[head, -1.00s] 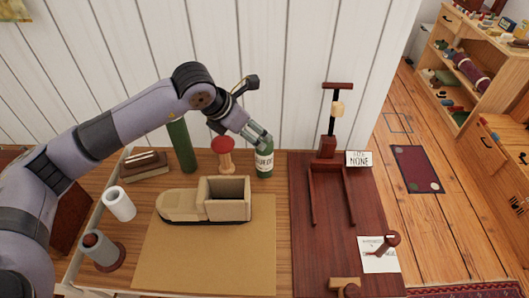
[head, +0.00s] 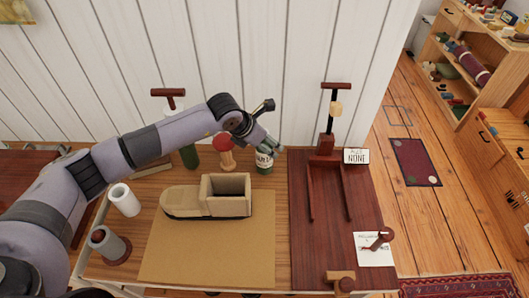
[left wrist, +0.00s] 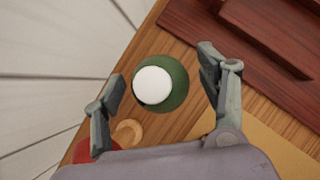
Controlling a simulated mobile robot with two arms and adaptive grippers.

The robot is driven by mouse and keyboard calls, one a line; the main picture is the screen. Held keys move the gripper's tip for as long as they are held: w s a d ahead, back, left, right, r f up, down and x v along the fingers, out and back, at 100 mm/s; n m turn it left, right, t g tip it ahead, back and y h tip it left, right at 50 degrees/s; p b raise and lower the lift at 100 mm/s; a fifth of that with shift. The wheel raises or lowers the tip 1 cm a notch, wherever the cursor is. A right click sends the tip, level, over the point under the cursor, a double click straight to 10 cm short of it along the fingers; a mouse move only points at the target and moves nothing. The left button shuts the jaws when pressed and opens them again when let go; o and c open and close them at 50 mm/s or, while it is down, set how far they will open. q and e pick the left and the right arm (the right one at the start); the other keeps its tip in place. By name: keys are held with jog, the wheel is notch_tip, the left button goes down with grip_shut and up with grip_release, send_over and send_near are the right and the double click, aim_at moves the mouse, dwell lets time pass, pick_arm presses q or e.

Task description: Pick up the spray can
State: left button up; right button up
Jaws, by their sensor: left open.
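The spray can (head: 264,164) is a green cylinder with a pale label, upright at the back of the wooden table near the wall. In the left wrist view the can (left wrist: 179,92) is seen from above, with a round white top. My left gripper (head: 266,146) is at the can's upper part in the head view. In the left wrist view the open fingers (left wrist: 163,78) lie on either side of the can, with gaps showing. Its label is partly hidden by the fingers. My right gripper is not in view.
A red-topped wooden post (head: 226,158) stands close left of the can. A wooden boat-shaped box (head: 190,201) sits in front on a tan mat (head: 206,255). A dark red board (head: 310,255) with a stand lies to the right. The wall is close behind.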

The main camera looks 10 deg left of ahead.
pick_arm(q)
jog(key=shift+c, duration=0.4)
grip_shut()
dwell(0.4)
